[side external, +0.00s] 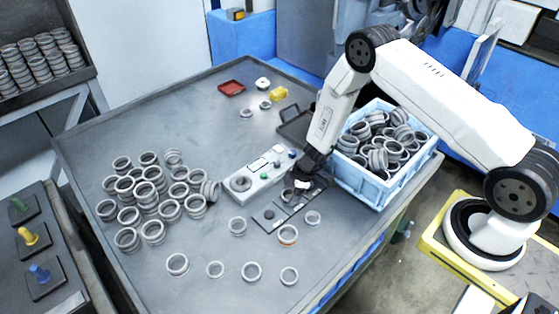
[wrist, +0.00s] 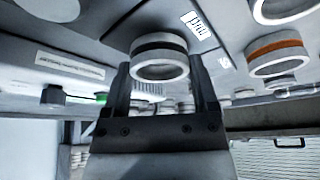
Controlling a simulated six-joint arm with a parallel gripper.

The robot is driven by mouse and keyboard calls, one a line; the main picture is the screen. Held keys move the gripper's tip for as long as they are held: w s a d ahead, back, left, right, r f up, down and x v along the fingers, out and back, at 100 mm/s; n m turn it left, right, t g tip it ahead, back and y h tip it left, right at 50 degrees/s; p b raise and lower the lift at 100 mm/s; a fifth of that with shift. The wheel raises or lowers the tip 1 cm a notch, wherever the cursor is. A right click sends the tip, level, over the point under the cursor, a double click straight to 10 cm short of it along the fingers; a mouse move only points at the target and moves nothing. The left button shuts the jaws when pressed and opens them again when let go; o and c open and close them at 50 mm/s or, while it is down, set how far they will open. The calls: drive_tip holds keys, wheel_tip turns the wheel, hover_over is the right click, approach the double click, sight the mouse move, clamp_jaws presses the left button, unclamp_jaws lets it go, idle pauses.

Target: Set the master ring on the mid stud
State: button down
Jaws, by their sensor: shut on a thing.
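My gripper (side external: 303,178) is low over the table, beside the dark plate (side external: 268,227) near the gauge block. In the wrist view my gripper (wrist: 163,85) has its two black fingers on either side of a pale grey ring with a black band (wrist: 160,70), shut on it. This banded ring looks like the master ring; in the side view the fingers mostly hide it. A white label reading "mid" (wrist: 195,25) lies just beyond the ring in the wrist view. The mid stud itself is hidden, and I cannot tell whether the ring touches it.
An orange-banded ring (side external: 288,234) stands nearby. The light gauge block (side external: 240,184) is left of my gripper. A blue crate of rings (side external: 357,184) stands close right.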

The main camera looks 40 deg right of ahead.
unclamp_jaws()
drive_tip(key=shift+r, duration=0.15)
drive_tip(key=v, duration=0.7)
drive_tip(key=shift+r, duration=0.25)
drive_tip(key=shift+s, duration=0.1)
idle(0.6)
drive_tip(key=s+a+r+m+h, duration=0.1)
drive_tip(key=s+r+m, duration=0.4)
drive_tip(key=r, duration=0.5)
drive_tip(key=s+r+m+h, duration=0.3)
drive_tip(key=s+r+m, duration=0.3)
drive_tip(key=s+r, duration=0.4)
drive_tip(key=shift+s+a+r, duration=0.2)
drive_tip(key=shift+a+r, duration=0.2)
drive_tip(key=shift+r, duration=0.45)
